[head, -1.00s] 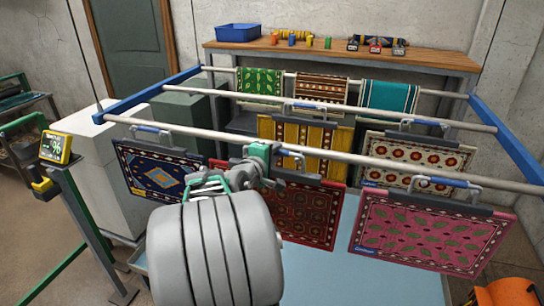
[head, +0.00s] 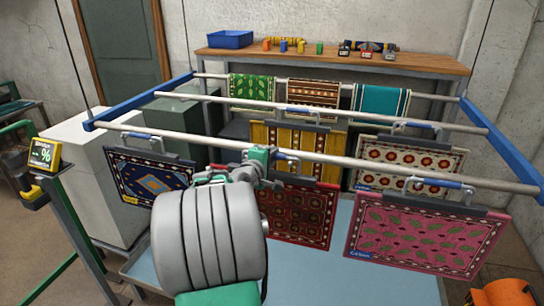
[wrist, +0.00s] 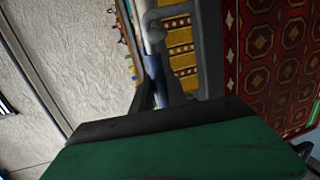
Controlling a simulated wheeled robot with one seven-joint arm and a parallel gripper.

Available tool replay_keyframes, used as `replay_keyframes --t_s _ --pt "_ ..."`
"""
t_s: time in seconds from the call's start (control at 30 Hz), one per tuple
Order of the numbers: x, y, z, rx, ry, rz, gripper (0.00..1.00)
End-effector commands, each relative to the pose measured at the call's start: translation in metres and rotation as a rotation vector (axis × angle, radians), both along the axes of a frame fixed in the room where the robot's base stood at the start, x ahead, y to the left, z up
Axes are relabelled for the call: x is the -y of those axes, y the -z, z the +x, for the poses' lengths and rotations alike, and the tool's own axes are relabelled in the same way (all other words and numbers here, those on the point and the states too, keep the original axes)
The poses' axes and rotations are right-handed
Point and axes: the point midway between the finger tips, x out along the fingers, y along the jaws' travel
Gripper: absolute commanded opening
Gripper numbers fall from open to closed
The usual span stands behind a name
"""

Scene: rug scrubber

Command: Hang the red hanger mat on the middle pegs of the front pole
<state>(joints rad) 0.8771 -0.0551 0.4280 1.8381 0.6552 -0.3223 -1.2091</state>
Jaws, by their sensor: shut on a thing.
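The red hanger mat (head: 296,214) hangs upright below the middle of the front pole (head: 345,160). Its grey hanger's hook (head: 291,160) is at the pole, between the blue and pink mats. My gripper (head: 262,163) is shut on the hanger at its left part, close to the pole. In the wrist view the red mat (wrist: 285,55) is at the right, and the grey hanger bar (wrist: 212,45) runs along its edge. Whether the hook rests on the pole is unclear.
On the front pole, a blue mat (head: 150,180) hangs left and a pink mat (head: 424,236) right. A yellow mat (head: 292,146) and a cream-red mat (head: 410,168) hang behind. A workbench (head: 330,60) stands at the back.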

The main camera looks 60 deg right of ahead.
Motion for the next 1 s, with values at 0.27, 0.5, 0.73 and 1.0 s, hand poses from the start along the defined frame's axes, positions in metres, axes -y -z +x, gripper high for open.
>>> replay_keyframes --t_s 0.27,0.5,0.73,1.0 --pt "0.001 -0.002 0.000 0.003 0.000 -0.008 0.00" --pt "0.000 -0.002 0.000 0.003 0.000 -0.006 0.32" --pt "0.000 0.000 0.000 0.001 0.000 -0.003 0.44" --pt "-0.010 0.002 0.000 -0.001 -0.002 0.001 0.44"
